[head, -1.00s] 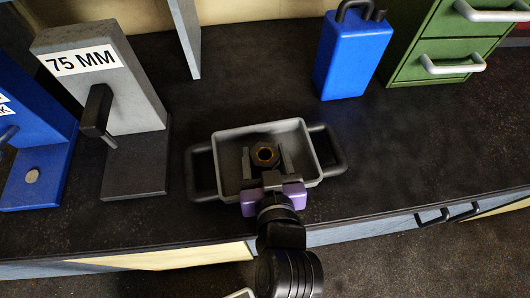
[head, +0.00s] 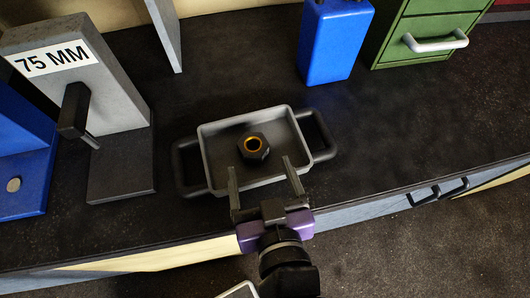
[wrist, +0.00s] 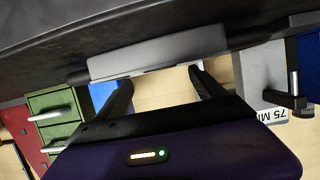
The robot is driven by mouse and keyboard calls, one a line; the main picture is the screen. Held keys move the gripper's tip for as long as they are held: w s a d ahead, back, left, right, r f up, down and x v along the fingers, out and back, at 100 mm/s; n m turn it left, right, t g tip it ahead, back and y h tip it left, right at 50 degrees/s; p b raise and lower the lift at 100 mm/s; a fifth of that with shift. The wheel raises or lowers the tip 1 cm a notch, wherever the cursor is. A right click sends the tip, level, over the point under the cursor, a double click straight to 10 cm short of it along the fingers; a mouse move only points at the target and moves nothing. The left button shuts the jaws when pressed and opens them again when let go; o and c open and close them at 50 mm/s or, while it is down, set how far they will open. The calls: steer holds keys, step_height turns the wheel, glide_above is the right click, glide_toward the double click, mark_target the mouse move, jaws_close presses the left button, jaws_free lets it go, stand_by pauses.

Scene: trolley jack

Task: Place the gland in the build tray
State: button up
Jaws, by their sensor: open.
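The gland (head: 254,147), a dark hex fitting with a brass-coloured ring around its hole, sits inside the grey build tray (head: 208,158), near the middle of its floor. The tray has a dark handle at each end and stands on the dark bench top. My gripper (head: 264,177) is open and empty at the tray's near side, its two fingers spread apart, with the gland beyond the fingertips. In the wrist view the open fingers (wrist: 160,78) point at the tray's grey outer wall (wrist: 158,53); the gland is hidden there.
A grey stand marked 75 MM (head: 112,75) with a dark peg is at the left, beside a blue stand (head: 25,170). A blue block (head: 332,45) and a green drawer cabinet (head: 425,35) stand at the back right. The bench right of the tray is clear.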

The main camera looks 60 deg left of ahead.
steer(key=shift+v, duration=2)
steer(key=w+d+f+m+t+h, duration=0.3)
steer(key=d+f+m+t, duration=0.15)
steer(key=d, duration=0.45)
steer(key=w+d+f+m+t+h, duration=0.3)
steer(key=d+m, duration=0.2)
steer(key=d, duration=0.4)
steer(key=s+d+r+m+t+h, duration=0.1)
steer(key=s+d+m+h, duration=0.1)
steer(key=s+d, duration=0.3)
steer(key=s+d+r+m+t+h, duration=0.1)
steer(key=s+d+h, duration=0.4)
steer(key=d, duration=0.7)
steer(key=shift+s+d+m+t, duration=0.4)
steer(key=shift+m+t, duration=0.35)
steer(key=shift+m, duration=0.4)
steer(key=shift+f, duration=0.1)
